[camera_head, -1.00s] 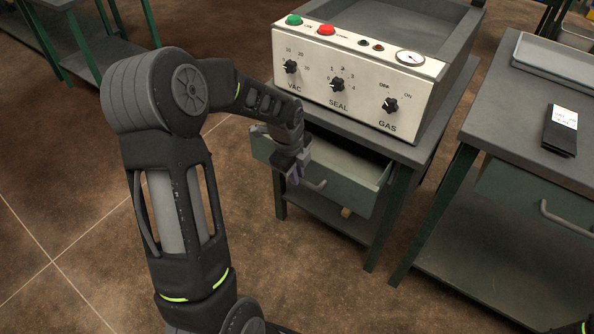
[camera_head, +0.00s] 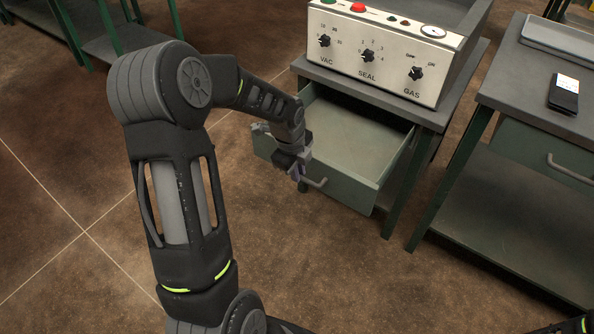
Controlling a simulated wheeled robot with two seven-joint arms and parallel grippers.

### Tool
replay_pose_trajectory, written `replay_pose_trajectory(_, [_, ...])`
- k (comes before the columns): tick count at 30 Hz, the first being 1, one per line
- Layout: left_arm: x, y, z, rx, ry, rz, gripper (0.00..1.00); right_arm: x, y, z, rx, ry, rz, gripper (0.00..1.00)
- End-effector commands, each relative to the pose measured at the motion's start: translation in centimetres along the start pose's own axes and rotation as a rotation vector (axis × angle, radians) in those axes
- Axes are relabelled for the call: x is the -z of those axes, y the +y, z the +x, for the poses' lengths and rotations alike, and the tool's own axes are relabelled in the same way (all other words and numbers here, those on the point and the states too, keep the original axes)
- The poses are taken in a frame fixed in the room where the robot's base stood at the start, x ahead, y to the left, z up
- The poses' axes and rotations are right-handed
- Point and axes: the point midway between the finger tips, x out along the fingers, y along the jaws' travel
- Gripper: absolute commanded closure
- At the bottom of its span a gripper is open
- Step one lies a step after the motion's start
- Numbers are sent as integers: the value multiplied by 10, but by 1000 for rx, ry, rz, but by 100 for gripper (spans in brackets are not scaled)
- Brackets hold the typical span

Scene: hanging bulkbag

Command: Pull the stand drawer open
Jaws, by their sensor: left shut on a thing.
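The stand drawer (camera_head: 345,143) is under the machine's stand (camera_head: 372,92) and is pulled well out. Its grey-green inside shows and looks empty. The drawer handle (camera_head: 318,183) is a grey bar on the front panel. My left gripper (camera_head: 298,172) is shut on the left part of the handle, and its fingers partly hide that end. My right gripper is out of view; only a bit of dark arm shows at the bottom right corner.
A sealing machine (camera_head: 385,55) with knobs and buttons stands on top of the stand. A second table (camera_head: 510,80) on the right carries a tray (camera_head: 562,38) and a dark packet (camera_head: 563,95); its drawer is shut. The floor in front of the stand is clear.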

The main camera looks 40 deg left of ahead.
Motion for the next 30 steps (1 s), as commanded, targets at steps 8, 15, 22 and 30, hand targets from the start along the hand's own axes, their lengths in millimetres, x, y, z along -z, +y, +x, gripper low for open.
replay_pose_trajectory(8, [0, 0, 0, 0, 0, 0, 72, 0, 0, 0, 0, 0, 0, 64])
replay_pose_trajectory(15, [0, 0, 0, 0, 0, 0, 66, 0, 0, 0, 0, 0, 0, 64])
replay_pose_trajectory(22, [0, -1, -9, 3, -1, -1, 66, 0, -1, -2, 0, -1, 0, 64])
replay_pose_trajectory(30, [0, -2, -51, 5, -1, 0, 66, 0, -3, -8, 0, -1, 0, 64])
